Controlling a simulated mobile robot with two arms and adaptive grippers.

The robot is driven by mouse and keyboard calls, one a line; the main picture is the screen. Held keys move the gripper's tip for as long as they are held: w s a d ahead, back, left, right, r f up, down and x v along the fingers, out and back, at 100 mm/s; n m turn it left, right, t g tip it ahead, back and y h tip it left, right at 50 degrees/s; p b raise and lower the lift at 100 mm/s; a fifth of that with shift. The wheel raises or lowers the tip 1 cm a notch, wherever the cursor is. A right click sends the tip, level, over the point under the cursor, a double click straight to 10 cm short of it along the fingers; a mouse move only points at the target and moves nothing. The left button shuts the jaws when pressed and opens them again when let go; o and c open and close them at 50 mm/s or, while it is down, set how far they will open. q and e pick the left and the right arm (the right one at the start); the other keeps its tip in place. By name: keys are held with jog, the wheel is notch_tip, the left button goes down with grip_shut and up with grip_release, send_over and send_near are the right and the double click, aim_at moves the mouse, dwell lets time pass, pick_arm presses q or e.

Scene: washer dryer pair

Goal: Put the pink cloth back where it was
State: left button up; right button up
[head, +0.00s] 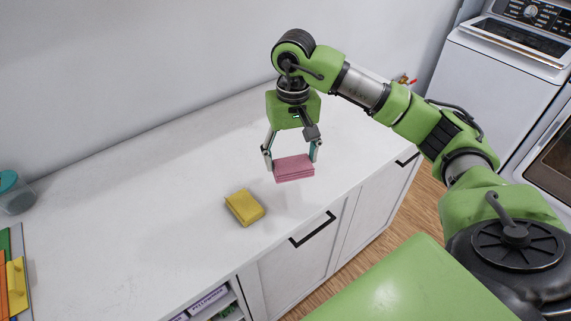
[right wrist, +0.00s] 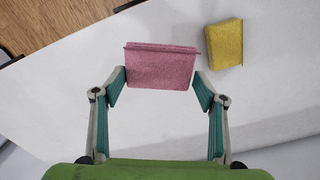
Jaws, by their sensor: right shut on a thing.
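The pink cloth (head: 294,169) is a folded stack held between the fingertips of my right gripper (head: 291,158) in the head view. It looks to be held above the white counter, near its front edge. The right wrist view also shows the pink cloth (right wrist: 160,67) between the teal finger pads of my right gripper (right wrist: 158,88). A yellow folded cloth (head: 244,207) lies on the counter to the left of the pink one and apart from it. It also shows in the wrist view (right wrist: 225,43). My left gripper is not in view.
The white counter (head: 130,200) has wide free room to the left. A teal-lidded clear container (head: 14,194) and a coloured rack (head: 14,280) stand at the far left. Cabinets and open shelves (head: 215,303) are below. A washer (head: 495,80) stands at the right.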

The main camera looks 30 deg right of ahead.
aim_at(287, 161)
jog(key=w+f, duration=0.1)
jog(key=w+d+f+p, duration=0.1)
jog(key=f, duration=0.1)
jog(key=w+f, duration=0.1)
jog(key=f, duration=0.1)
jog(key=shift+w+d+f, duration=0.1)
jog(key=shift+w+d, duration=0.05)
jog(key=shift+w, duration=0.25)
jog(key=shift+w+f+p, duration=0.15)
jog(key=shift+f+p, duration=0.25)
jog(key=shift+p, duration=0.15)
jog(key=shift+f+p, duration=0.7)
jog(key=shift+f, duration=0.7)
jog(key=shift+f, duration=0.1)
jog(key=o, duration=1)
